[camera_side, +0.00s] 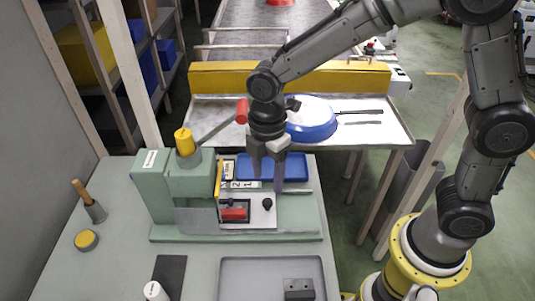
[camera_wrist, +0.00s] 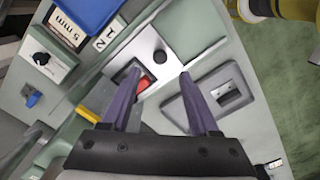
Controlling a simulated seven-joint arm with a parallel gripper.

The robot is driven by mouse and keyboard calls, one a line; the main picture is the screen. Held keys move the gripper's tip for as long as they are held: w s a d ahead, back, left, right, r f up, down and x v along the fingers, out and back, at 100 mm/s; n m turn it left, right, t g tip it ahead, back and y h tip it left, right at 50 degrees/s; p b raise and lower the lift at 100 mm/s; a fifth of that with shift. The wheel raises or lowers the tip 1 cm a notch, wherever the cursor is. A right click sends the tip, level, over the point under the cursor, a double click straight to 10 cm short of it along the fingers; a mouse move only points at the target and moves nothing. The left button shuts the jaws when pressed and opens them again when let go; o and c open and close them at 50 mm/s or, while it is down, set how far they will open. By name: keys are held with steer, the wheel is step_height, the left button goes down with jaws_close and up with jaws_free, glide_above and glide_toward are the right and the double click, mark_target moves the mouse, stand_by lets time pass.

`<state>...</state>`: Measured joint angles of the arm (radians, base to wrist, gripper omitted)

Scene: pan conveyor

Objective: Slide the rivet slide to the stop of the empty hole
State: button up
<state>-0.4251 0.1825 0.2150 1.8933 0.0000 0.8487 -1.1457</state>
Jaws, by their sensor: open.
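A pale plate with a black knob, seemingly the rivet slide (camera_side: 262,219), lies on the green riveting machine (camera_side: 170,185). Its knob (camera_side: 267,204) is on the right and a red piece (camera_side: 234,214) sits in a dark opening on the left. The wrist view also shows the plate (camera_wrist: 146,47), the knob (camera_wrist: 160,57) and the red piece (camera_wrist: 144,84). Labels 1 and 2 (camera_side: 243,184) stand behind the plate. My gripper (camera_side: 268,183) is open and empty above the machine, fingers down; in the wrist view its fingertips (camera_wrist: 160,74) straddle the plate area, apart from the knob. I cannot tell which hole is empty.
A blue pan (camera_side: 313,128) lies on the metal table behind. A lever with a red handle (camera_side: 242,111) rises beside my wrist. A blue tray (camera_side: 295,161) is behind the plate. A grey tray (camera_side: 235,267) with a dark block (camera_side: 298,289) is in front. A hammer (camera_side: 95,211) stands left.

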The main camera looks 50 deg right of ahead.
step_height(320, 180, up, 6)
steer(key=r, duration=0.1)
glide_above(268, 201)
steer(key=shift+f, duration=0.25)
steer(key=shift+a, duration=0.1)
steer(key=d+f+y, duration=0.1)
steer(key=d+y, duration=0.4)
steer(key=d, duration=0.1)
steer(key=shift+h, duration=0.3)
steer(key=x, duration=1.4)
steer(key=shift+r, duration=0.1)
jaws_close()
